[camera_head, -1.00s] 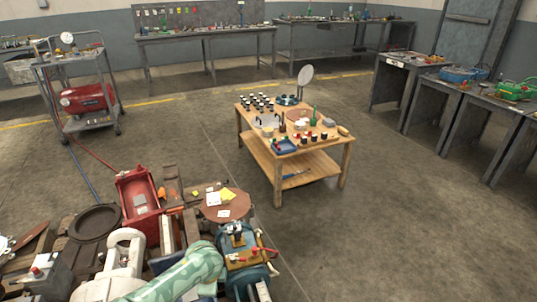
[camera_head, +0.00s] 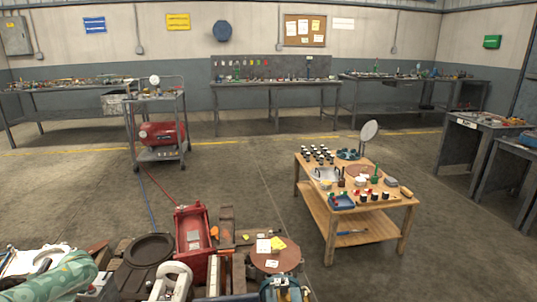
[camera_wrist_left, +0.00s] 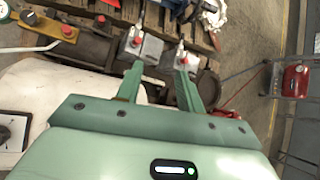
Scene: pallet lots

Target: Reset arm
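My left arm (camera_head: 55,278), with a mottled green cover, enters at the lower left corner of the head view. Its gripper cannot be made out there. In the left wrist view my left gripper (camera_wrist_left: 160,55) points away from the camera, with two green fingers spread apart. I see nothing held between them. A grey metal part (camera_wrist_left: 151,48) shows behind the gap, over the cluttered pallet. Whether the fingers touch anything below is unclear. My right arm and gripper are not in view.
A pallet pile with a red metal housing (camera_head: 191,236), a dark ring (camera_head: 150,249) and a brown disc (camera_head: 276,260) lies close in front. A wooden table (camera_head: 346,216) stands right of it. A red compressor cart (camera_head: 160,133) stands behind. Open floor lies between.

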